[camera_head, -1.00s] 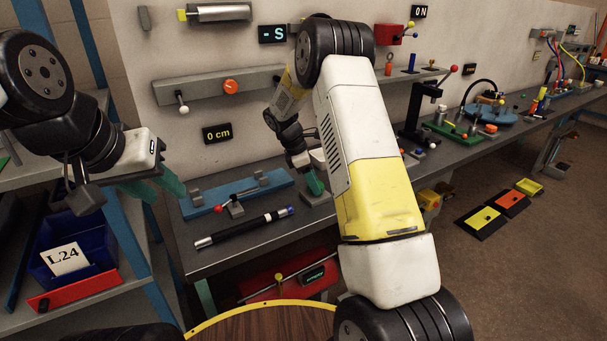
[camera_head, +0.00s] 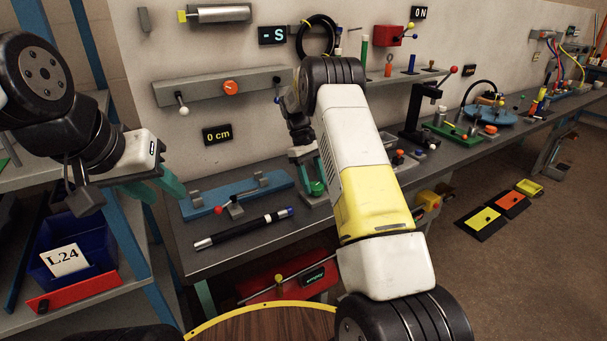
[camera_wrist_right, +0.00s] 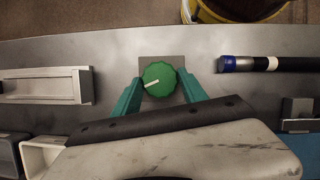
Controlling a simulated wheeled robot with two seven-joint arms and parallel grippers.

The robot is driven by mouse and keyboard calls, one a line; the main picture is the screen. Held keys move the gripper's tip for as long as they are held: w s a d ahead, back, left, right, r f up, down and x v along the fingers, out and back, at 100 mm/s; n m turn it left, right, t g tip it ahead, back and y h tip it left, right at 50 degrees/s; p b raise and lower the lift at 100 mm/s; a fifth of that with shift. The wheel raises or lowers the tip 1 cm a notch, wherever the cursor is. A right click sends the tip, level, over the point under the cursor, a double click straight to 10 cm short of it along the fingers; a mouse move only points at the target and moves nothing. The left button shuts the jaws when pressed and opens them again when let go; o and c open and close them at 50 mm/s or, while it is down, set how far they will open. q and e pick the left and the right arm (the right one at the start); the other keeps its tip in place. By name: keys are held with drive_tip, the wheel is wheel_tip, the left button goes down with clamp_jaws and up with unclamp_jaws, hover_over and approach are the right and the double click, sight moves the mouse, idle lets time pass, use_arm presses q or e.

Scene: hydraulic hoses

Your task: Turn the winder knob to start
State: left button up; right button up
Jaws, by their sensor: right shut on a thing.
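The winder knob, round and green with a white pointer line, sits on a small grey plate on the bench. It shows in the right wrist view (camera_wrist_right: 159,79), its line pointing left and slightly down, and partly in the head view (camera_head: 317,188). My right gripper (camera_head: 322,174) is over it from above, shut on the knob, with one green finger on each side in the wrist view (camera_wrist_right: 160,88). My left gripper (camera_head: 160,186) hangs at the left, off the bench and away from the knob, its green fingers apart and empty.
A black hose piece (camera_head: 243,229) and a blue fixture (camera_head: 205,199) lie left of the knob. A grey block (camera_wrist_right: 45,86) stands close by in the wrist view. A blue bin marked L24 (camera_head: 85,233) is at lower left. My right forearm covers part of the bench.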

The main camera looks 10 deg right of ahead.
drive_tip(key=m, duration=0.2)
drive_tip(key=m+y, duration=0.1)
drive_tip(key=m, duration=0.1)
drive_tip(key=m+y, duration=0.1)
drive_tip(key=m, duration=0.1)
drive_tip(key=shift+d, duration=0.25)
drive_tip(key=m+y, duration=0.1)
drive_tip(key=m, duration=0.2)
drive_tip(key=m+y, duration=0.1)
drive_tip(key=m, duration=0.1)
drive_tip(key=shift+d+m+y, duration=0.15)
drive_tip(key=shift+m+y, duration=0.15)
drive_tip(key=shift+m, duration=0.1)
drive_tip(key=m, duration=0.2)
drive_tip(key=m+t+y, duration=0.1)
drive_tip(key=m, duration=0.2)
drive_tip(key=shift+s+d+m+y, duration=0.15)
drive_tip(key=shift+m+y, duration=0.15)
drive_tip(key=m+t, duration=0.2)
drive_tip(key=m, duration=0.2)
drive_tip(key=shift+s+m+y, duration=0.1)
drive_tip(key=shift+m+y, duration=0.3)
drive_tip(key=o, duration=1.4)
